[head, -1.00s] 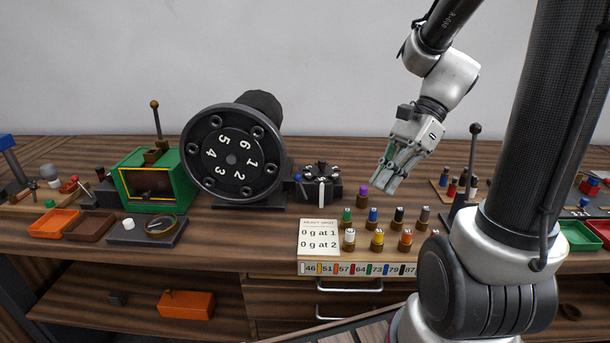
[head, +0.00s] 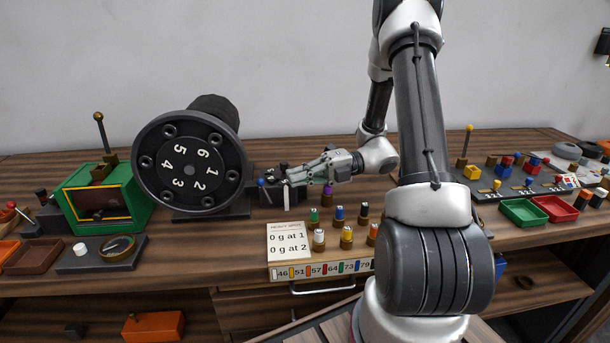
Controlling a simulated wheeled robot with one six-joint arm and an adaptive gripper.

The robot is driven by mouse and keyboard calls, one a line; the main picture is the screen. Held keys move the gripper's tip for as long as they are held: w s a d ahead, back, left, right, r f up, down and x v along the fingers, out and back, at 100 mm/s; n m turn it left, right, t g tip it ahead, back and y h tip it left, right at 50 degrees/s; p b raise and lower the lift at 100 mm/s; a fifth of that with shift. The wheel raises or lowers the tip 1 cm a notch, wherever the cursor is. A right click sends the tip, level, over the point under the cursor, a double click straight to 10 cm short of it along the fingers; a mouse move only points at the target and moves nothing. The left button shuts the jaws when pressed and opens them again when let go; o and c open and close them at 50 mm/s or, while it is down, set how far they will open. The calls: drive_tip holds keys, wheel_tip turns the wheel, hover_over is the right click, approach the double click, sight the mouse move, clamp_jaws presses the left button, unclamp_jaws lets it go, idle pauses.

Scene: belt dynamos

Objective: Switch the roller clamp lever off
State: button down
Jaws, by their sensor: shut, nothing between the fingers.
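A small dark lever with a blue ball end (head: 262,183) stands just right of the large numbered drum (head: 190,165). I cannot be sure it is the roller clamp lever, and its on or off position is not clear. Beside it sits a low black unit with a white upright strip (head: 286,196), partly covered by my fingers. My gripper (head: 292,178) is shut and empty, pointing left at this unit, a short way right of the blue ball. Whether the fingers touch the unit cannot be told.
A green box (head: 130,200) with a brass-knobbed lever (head: 99,118) stands left of the drum. Several small coloured-top posts (head: 338,215) stand in front of my arm, near a card (head: 289,240). A yellow-knobbed lever (head: 468,130) and green tray (head: 523,213) are at right.

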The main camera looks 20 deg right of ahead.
sight(265, 192)
drive_tip(key=shift+w+a+f, duration=0.1)
drive_tip(key=shift+w+a, duration=0.1)
drive_tip(key=shift+a, duration=1.15)
drive_tip(key=shift+w+a+f, duration=0.1)
drive_tip(key=shift+w+a, duration=0.05)
drive_tip(key=shift+a, duration=1.2)
drive_tip(key=shift+w+a+h, duration=0.1)
drive_tip(key=shift+a+h, duration=0.4)
drive_tip(key=shift+a, duration=0.35)
drive_tip(key=shift+d, duration=0.1)
